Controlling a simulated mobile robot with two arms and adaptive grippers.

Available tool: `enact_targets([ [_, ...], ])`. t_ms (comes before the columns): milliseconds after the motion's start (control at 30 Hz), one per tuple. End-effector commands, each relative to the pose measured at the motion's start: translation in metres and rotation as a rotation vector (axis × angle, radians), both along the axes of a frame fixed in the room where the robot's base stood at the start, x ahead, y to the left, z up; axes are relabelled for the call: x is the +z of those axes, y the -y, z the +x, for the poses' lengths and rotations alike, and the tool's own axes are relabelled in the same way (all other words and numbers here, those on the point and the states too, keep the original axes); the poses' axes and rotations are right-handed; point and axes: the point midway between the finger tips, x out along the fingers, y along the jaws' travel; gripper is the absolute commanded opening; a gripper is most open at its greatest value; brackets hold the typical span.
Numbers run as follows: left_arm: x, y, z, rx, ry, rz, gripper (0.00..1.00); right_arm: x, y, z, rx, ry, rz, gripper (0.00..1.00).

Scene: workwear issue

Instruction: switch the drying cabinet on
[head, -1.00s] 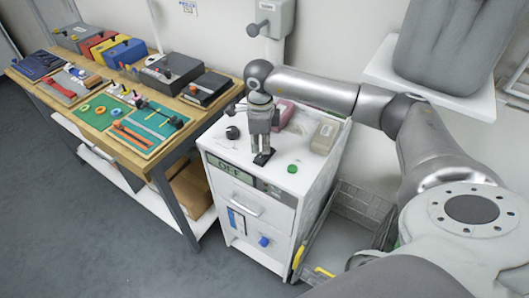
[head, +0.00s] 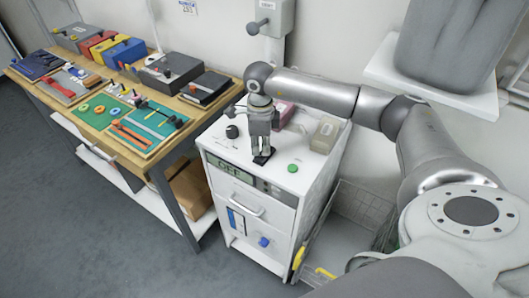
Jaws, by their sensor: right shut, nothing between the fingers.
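The white drying cabinet (head: 283,216) stands in the middle of the head view. Its front display (head: 230,168) reads "OFF". On its top are a black knob (head: 232,131), a green button (head: 293,168) and a small black part (head: 263,156) near the front edge. My right gripper (head: 262,150) points straight down, shut and empty, with its fingertips at the black part. I cannot tell whether they touch it, and they hide some of it. My left gripper is not in view.
A wooden workbench (head: 222,105) with tool trays and coloured boxes stands to the left. A beige box (head: 325,134) and a pink item (head: 284,112) lie at the back of the cabinet top. A wire basket (head: 362,205) is at the right. Grey floor is clear at front left.

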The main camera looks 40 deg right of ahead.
Motion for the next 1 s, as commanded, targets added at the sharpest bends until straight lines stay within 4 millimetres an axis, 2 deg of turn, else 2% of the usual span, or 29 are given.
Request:
enact_targets([
  [867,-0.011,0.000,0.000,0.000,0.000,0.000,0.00,-0.014,0.000,0.000,0.000,0.000,0.000,0.00],
  [1000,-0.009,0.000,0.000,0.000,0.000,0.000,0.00,-0.011,0.000,0.000,0.000,0.000,0.000,0.00],
])
